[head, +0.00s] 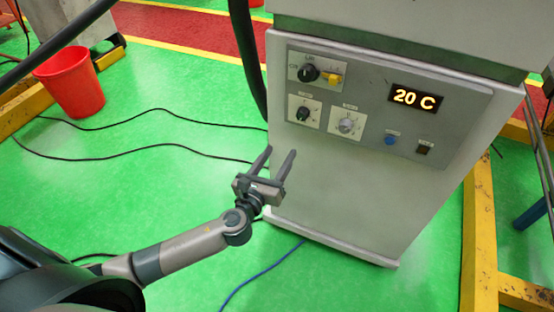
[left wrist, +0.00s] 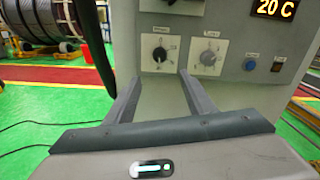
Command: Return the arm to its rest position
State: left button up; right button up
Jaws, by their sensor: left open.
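My left gripper (head: 274,165) is open and empty, with its two fingers apart, in front of the lower left part of a grey machine cabinet (head: 330,195). The left arm reaches in from the lower left of the head view. In the left wrist view the gripper's fingers (left wrist: 154,95) point toward the panel, below two dials. My right gripper is not in view.
A red bucket (head: 71,82) stands at the upper left. Black cables (head: 150,143) and a blue cable (head: 262,270) lie on the green floor. A dark hose (head: 249,60) hangs beside the cabinet. Yellow beams (head: 480,235) edge the right side. Open floor lies left of the cabinet.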

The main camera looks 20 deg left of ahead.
pick_arm(q)
jog(key=shift+s, duration=0.2)
jog(key=shift+f, duration=0.1)
dwell(0.4)
